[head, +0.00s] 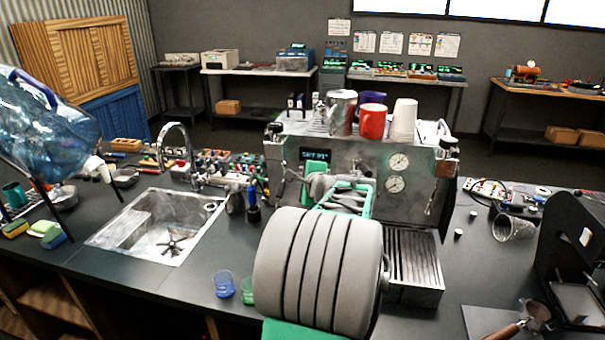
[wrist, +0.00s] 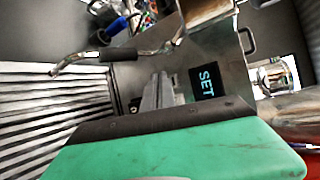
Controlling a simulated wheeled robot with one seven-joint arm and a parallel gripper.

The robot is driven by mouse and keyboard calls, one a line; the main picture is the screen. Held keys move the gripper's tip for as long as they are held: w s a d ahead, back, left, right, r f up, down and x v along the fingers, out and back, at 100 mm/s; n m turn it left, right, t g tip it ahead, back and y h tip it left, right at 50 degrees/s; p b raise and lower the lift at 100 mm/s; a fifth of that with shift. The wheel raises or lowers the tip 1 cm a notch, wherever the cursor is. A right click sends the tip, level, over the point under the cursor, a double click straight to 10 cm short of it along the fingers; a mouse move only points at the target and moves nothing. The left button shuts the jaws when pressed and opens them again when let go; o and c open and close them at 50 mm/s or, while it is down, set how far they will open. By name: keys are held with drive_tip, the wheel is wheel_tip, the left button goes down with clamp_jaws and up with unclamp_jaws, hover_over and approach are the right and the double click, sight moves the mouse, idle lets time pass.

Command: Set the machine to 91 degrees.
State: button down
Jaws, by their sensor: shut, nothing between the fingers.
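The steel espresso machine (head: 345,160) stands on the counter in the middle of the head view. Its small dark display (head: 314,155) is at the upper left of the front panel, with green-blue text that appears to read SET 91°. In the wrist view the display (wrist: 207,82) is turned sideways and only SET is legible. My gripper (head: 322,185) is in front of the panel, below and right of the display. In the wrist view my gripper (wrist: 158,92) is shut and empty, pointing at the panel beside the display. Whether its tips touch anything is unclear.
Cups (head: 372,120) stand on the machine's top. A steam wand (wrist: 120,55) sticks out near my gripper, beside the ribbed drip tray (head: 413,262).

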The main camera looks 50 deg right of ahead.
drive_tip(key=shift+a, duration=0.1)
drive_tip(key=shift+s+a+b, duration=0.15)
drive_tip(key=shift+s+a, duration=0.2)
drive_tip(key=shift+a, duration=0.4)
drive_tip(key=shift+s+a+b, duration=0.15)
drive_tip(key=shift+s+a, duration=0.15)
drive_tip(key=shift+a, duration=0.5)
drive_tip(key=shift+s+a+b, duration=0.15)
drive_tip(key=shift+s+a, duration=0.2)
drive_tip(key=shift+a, duration=0.4)
